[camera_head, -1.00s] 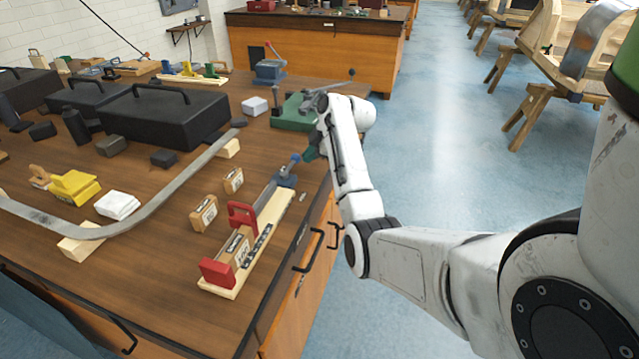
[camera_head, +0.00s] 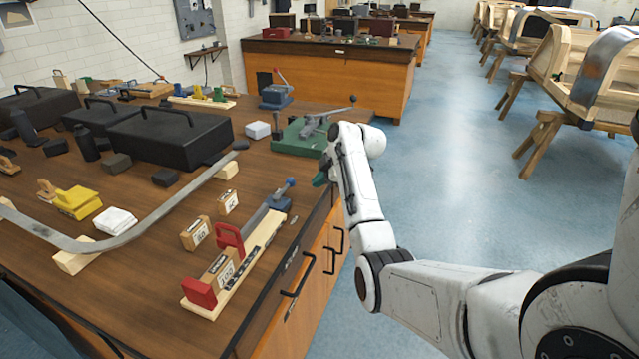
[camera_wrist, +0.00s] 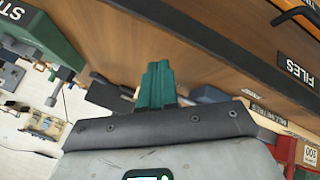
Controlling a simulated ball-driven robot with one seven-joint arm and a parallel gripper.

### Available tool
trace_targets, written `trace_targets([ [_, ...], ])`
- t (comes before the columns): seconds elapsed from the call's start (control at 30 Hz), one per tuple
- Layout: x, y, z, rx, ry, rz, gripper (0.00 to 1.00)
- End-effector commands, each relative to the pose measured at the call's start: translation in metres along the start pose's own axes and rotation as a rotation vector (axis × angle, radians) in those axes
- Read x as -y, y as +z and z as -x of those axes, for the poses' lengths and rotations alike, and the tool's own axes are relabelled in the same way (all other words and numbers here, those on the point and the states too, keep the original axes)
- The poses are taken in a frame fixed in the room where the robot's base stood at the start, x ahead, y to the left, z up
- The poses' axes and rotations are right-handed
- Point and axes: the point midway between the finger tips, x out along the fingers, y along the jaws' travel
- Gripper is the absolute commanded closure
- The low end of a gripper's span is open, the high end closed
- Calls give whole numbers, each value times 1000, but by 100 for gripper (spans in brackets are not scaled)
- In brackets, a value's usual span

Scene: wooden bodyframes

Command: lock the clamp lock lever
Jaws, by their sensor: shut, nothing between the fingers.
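The clamp is a long pale wooden base (camera_head: 258,252) with a red end block (camera_head: 199,293), a red upright bracket (camera_head: 231,241) and a blue part at its far end (camera_head: 280,204). Its lever ends in a blue knob (camera_head: 290,182) and slants up to the right. A wooden block labelled 100 (camera_head: 220,267) sits between the red parts. My gripper (camera_head: 321,179), with green fingers, is to the right of the knob, apart from it. In the wrist view, the fingers (camera_wrist: 156,82) are together and empty. Part of the blue end (camera_wrist: 209,94) shows behind the gripper.
A green-based bending tool (camera_head: 300,137) stands just beyond my gripper. Two small labelled wooden blocks (camera_head: 195,234) lie left of the clamp. A curved metal strip (camera_head: 150,222) and black cases (camera_head: 170,137) fill the left.

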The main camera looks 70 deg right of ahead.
Motion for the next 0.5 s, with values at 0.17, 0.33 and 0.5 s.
trace_targets([
  [0.17,-10,5,16,-1,-1,1,100],
  [0.33,-22,10,37,-1,0,1,100],
  [0.5,-35,16,59,0,-1,1,100],
])
